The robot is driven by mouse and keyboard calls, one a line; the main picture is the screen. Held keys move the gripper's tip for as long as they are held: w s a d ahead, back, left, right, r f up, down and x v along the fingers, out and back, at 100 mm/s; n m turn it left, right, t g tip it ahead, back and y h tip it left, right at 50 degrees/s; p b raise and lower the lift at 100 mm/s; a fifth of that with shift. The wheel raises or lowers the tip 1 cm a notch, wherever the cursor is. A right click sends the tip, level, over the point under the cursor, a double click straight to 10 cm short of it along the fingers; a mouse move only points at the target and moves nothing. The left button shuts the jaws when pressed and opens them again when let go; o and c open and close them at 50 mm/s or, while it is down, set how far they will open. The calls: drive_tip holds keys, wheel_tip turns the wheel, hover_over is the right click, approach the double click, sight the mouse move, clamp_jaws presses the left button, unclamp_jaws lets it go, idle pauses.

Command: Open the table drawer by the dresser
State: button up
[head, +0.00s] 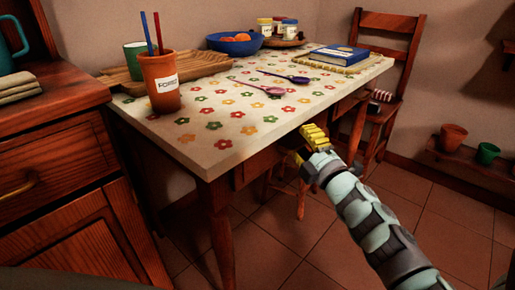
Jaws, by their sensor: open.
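A wooden table (235,152) with a pale, flower-patterned top stands beside the wooden dresser (50,145) at the left. Under the near edge of the top, a dark wood front (255,166) shows in shadow, likely the table drawer. My arm and gripper hide part of this side, and I make out no handle on the front. My gripper (303,146) has yellow fingers and is open, at the table's near side by the edge of the top. I cannot tell whether it touches anything.
An orange cup (162,82) with pens stands near the table's left corner. Spoons (262,88), a blue bowl (235,45) and a blue book (340,55) lie farther back. A chair (385,70) stands at the far end. Tiled floor (300,240) in front is clear.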

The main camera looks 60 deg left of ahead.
drive_tip(key=shift+s, duration=0.1)
clamp_jaws()
idle(0.4)
